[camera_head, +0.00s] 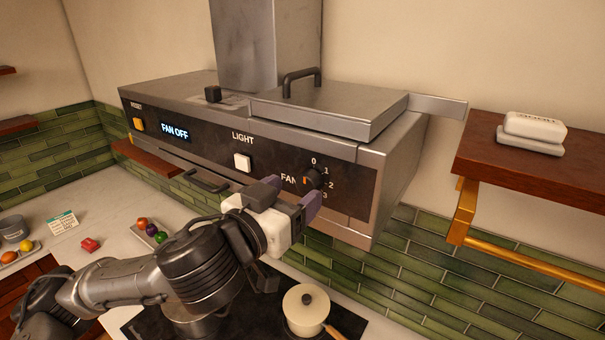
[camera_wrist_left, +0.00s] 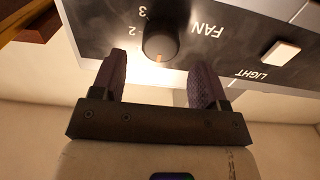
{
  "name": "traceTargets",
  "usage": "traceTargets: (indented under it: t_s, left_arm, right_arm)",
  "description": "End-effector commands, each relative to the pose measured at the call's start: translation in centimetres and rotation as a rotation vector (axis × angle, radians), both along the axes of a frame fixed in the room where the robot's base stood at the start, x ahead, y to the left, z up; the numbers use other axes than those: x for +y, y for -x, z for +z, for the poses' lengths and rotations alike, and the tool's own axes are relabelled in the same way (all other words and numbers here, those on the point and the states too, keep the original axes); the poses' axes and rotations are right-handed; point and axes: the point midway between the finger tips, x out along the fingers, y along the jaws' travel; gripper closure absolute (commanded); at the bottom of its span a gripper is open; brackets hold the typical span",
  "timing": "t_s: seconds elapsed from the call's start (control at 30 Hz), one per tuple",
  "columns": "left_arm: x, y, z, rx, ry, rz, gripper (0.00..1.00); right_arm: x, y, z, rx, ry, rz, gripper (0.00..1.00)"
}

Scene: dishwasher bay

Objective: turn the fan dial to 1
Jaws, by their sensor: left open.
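The fan dial (camera_head: 315,178) is a round black knob at the right end of the hood's front panel, with the marks 0, 1, 2 and 3 around it. In the upside-down left wrist view, the dial (camera_wrist_left: 160,40) shows an orange mark at its lower edge, on the side where the head view has 0. The display (camera_head: 174,131) reads FAN OFF. My left gripper (camera_head: 293,191) is open in front of the dial. Its purple fingers are spread on either side of the dial; I cannot tell whether they touch it. My right gripper is out of view.
A white LIGHT button (camera_head: 242,162) sits left of the dial, and a yellow RESET button (camera_head: 138,124) farther left. A wooden shelf (camera_head: 500,160) with white soap (camera_head: 534,126) is at right. A lidded pot (camera_head: 306,310) stands on the cooktop below.

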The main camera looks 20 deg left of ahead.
Motion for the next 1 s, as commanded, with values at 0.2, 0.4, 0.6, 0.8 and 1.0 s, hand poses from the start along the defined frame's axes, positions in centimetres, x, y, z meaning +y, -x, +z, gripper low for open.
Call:
traceTargets:
  t_s: [0.2,0.4,0.6,0.8,1.0]
  left_arm:
    - [-0.5,-2.3,0.1,0.001,0.001,0.001,0.32]
    - [-0.7,-3.2,0.0,0.0,0.001,0.0,0.32]
    - [-0.7,-3.3,0.0,0.0,0.0,0.0,0.32]
    - [-0.7,-3.3,0.0,0.0,0.0,0.0,0.4]
    - [-0.7,-3.3,0.0,0.0,0.0,0.0,0.59]
  right_arm:
    - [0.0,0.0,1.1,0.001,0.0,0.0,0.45]
    - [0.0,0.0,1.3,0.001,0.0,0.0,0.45]
    - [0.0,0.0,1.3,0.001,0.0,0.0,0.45]
    - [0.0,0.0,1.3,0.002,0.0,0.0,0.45]
    - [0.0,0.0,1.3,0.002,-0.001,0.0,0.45]
